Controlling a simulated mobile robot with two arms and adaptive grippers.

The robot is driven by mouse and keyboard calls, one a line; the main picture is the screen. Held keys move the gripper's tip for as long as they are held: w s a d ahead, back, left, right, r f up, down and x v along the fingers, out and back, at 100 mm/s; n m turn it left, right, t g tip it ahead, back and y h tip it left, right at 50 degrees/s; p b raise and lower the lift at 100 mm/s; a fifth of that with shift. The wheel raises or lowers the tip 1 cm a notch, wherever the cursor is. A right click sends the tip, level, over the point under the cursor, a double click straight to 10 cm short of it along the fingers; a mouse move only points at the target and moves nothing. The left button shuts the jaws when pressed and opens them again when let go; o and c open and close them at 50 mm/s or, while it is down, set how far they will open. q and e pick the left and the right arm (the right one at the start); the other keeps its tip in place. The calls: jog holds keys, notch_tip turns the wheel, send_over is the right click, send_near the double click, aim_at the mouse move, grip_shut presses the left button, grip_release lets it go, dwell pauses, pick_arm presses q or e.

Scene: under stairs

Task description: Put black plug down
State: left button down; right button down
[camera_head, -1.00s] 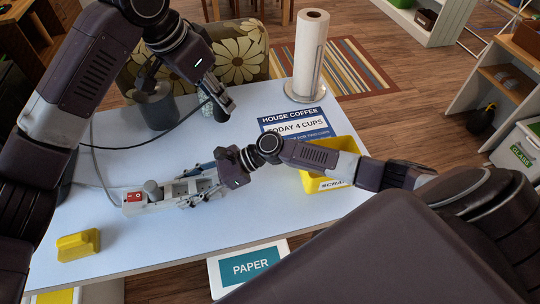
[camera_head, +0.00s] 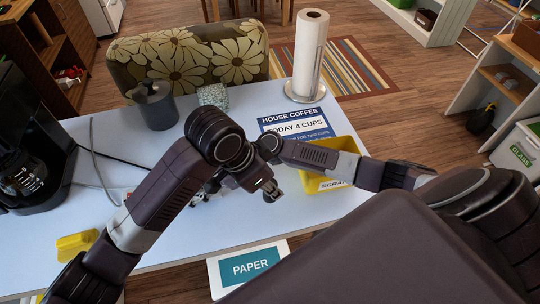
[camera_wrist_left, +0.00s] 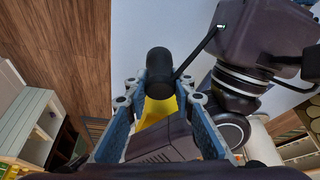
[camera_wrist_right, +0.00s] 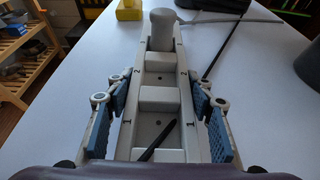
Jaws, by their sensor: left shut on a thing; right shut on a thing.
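My left gripper (camera_wrist_left: 160,88) is shut on the black plug (camera_wrist_left: 158,62), which stands out beyond the fingertips with its black cord trailing to the right. In the head view the left gripper (camera_head: 275,192) hangs over the table, just right of the strip's place; the plug is hard to make out there. My right gripper (camera_wrist_right: 155,98) is shut on the grey power strip (camera_wrist_right: 161,66), one blue pad on each side. A grey plug (camera_wrist_right: 163,28) sits in the strip's far socket. A thin black line crosses the nearest socket. In the head view my left arm hides most of the strip.
A yellow scrap bin (camera_head: 345,152) and a coffee sign (camera_head: 296,122) lie to the right. A yellow block (camera_head: 75,245) is front left, a coffee maker (camera_head: 30,175) far left. A dark pot (camera_head: 157,105) and paper towels (camera_head: 308,50) stand behind. The front-middle table is clear.

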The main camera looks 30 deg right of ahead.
pick_arm(q)
notch_tip(320, 180, down, 5)
dwell(0.4)
jog(key=c, duration=1.7)
grip_release()
jog(key=shift+f, duration=0.15)
jog(key=shift+o, duration=0.2)
jog(key=v, duration=1.2)
pick_arm(e)
jog(key=c, duration=0.9)
grip_release()
jog(key=shift+o, duration=0.2)
